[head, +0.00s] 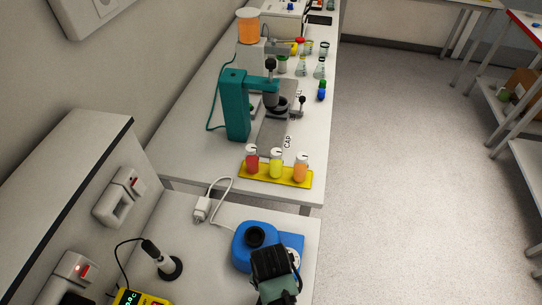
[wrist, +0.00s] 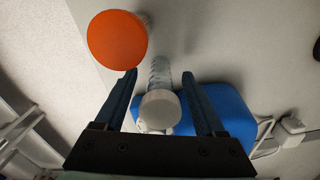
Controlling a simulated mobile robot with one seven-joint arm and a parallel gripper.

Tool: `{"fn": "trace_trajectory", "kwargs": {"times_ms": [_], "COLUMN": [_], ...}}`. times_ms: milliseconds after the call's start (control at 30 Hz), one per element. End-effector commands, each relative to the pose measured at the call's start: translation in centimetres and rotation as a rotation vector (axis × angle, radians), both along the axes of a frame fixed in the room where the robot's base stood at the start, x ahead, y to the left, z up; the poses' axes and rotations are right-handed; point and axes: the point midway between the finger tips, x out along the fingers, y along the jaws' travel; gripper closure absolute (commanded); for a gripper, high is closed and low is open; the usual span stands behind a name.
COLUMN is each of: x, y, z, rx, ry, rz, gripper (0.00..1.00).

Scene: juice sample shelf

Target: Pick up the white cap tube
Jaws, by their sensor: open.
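In the wrist view a tube with a round white cap (wrist: 160,108) and a clear body shows in the gap between the two fingers of my gripper (wrist: 160,75). The jaws are open, with a gap on both sides of the cap. I cannot tell whether the fingers are level with the tube or above it. An orange cap (wrist: 117,40) shows beside it, just beyond the left fingertip. In the head view my gripper is at the bottom centre, in front of the blue device (head: 243,250); its fingers and both of these capped things are hidden there.
A yellow rack (head: 270,175) holds red, yellow and orange juice containers farther along the bench. A teal stand (head: 236,105) rises behind it. A white plug with a cable (head: 203,208) lies left of the blue device. A black-based stand (head: 168,268) is farther left.

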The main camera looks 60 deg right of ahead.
Motion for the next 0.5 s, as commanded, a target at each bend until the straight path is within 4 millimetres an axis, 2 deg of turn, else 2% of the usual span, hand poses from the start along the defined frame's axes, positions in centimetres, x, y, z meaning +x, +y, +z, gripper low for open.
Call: {"fn": "trace_trajectory", "kwargs": {"times_ms": [133,167,500], "x": [0.01,0.01,0.02], "y": [-0.01,-0.01,-0.02], "z": [0.00,0.00,0.03], "rx": [0.000,0.000,0.000], "ry": [0.000,0.000,0.000], "rz": [0.000,0.000,0.000], "gripper": [0.28,0.32,0.93]}}
